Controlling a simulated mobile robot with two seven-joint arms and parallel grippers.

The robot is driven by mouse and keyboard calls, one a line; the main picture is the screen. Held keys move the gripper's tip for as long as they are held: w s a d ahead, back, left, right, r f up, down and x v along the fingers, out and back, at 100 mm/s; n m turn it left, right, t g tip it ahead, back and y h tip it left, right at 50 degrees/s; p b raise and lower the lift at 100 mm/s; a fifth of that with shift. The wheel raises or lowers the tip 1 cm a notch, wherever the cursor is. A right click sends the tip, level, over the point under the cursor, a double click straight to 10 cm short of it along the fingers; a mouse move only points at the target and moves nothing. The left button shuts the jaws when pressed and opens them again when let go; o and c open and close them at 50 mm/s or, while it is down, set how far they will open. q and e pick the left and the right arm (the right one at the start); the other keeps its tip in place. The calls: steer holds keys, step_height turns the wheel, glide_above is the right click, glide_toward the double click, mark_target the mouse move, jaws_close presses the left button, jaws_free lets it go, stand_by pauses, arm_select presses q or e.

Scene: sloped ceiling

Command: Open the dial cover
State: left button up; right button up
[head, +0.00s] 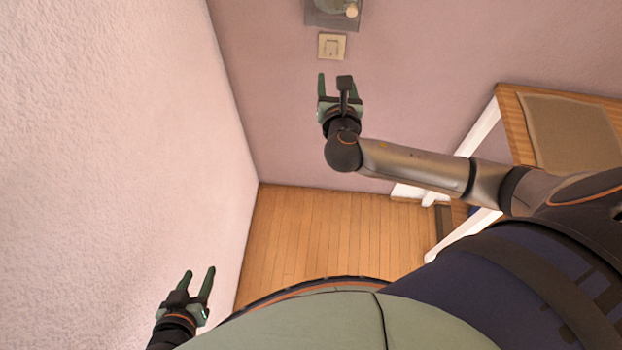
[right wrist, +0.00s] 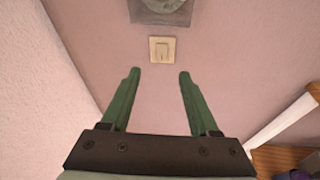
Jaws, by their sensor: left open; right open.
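A grey, see-through box (head: 325,14) with a pale round knob (head: 351,10) is on the pink wall at the top of the head view, cut off by the frame edge. I take it to be the dial cover; whether it is shut I cannot tell. It also shows at the top of the right wrist view (right wrist: 160,12). My right gripper (head: 337,78) is open and empty, below the box and a switch plate, apart from both. In the right wrist view its two green fingers (right wrist: 160,72) point up toward them. My left gripper (head: 200,270) is open and empty at lower left, far from the box.
A cream switch plate (head: 332,46) is on the wall just below the box; it also shows in the right wrist view (right wrist: 162,50). A white side wall (head: 110,120) is at left. A wooden table (head: 508,98) with a mat (head: 570,130) stands at right. Bare wooden floor (head: 300,235) lies below.

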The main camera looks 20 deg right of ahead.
arm_select(q)
steer(key=shift+r+p, duration=0.35)
arm_select(e)
steer(key=s+a+f+m+g+y, duration=0.2)
steer(key=s+a+f+m, duration=0.3)
steer(key=f, duration=0.3)
steer(key=s+a+f+m+g+y, duration=0.2)
steer(key=s+a+f+m+y, duration=0.3)
steer(key=s+a+f+m, duration=0.1)
steer(key=shift+s+f+m+y, duration=0.15)
steer(key=shift+f+m+y, duration=0.15)
steer(key=shift+f+m, duration=0.75)
steer(key=shift+r, duration=0.2)
steer(key=n+t+h+b, duration=0.4)
steer(key=n+h, duration=0.8)
steer(key=n, duration=0.3)
glide_toward(351, 13)
arm_select(q)
steer(key=s+a+f, duration=0.2)
steer(key=a+f, duration=0.2)
steer(key=f, duration=0.3)
steer(key=shift+a+f+n+y, duration=0.25)
steer(key=shift+a+n+y, duration=0.15)
arm_select(e)
steer(key=shift+t, duration=0.3)
steer(key=x, duration=0.9)
steer(key=shift+d+f, duration=0.15)
steer(key=shift+d, duration=0.05)
arm_select(q)
steer(key=shift+s, duration=0.1)
